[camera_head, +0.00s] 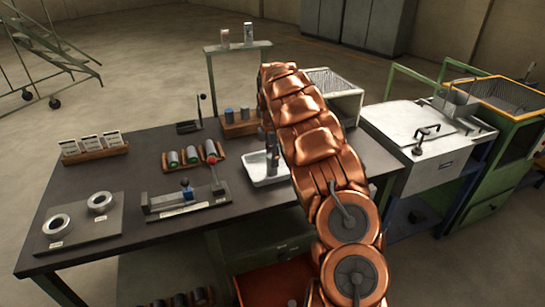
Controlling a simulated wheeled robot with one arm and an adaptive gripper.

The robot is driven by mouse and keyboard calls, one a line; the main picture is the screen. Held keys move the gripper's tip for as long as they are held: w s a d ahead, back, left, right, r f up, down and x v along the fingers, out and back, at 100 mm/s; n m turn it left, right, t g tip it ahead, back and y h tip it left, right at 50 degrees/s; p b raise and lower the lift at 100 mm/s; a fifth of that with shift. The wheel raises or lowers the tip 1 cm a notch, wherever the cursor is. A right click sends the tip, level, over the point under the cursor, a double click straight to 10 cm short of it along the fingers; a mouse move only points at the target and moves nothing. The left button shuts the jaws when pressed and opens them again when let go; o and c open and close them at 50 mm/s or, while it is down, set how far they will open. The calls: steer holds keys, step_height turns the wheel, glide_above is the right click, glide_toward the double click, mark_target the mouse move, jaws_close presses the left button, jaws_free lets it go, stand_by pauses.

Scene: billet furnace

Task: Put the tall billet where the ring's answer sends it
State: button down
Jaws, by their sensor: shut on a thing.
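My gripper (272,152) is at the end of my copper-coloured arm, low over a white tray (257,181) on the dark table. It is shut on a small dark piece, mostly hidden by the fingers and arm; I cannot tell whether this is the tall billet. Two metal rings lie on a grey board: the front ring (56,224) and the back ring (100,200). Several short billets lie in a wooden rack (219,162). Two dark, blue-tinged billets stand in a wooden block (239,129) behind the tray.
Cards (90,145) stand in a holder at left. A raised shelf (236,46) behind carries two small items.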

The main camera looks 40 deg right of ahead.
steer(key=c, duration=0.7)
jaws_free()
steer(key=shift+o, duration=0.2)
step_height(320, 180, up, 12)
steer(key=b, duration=0.3)
steer(key=shift+r, duration=0.1)
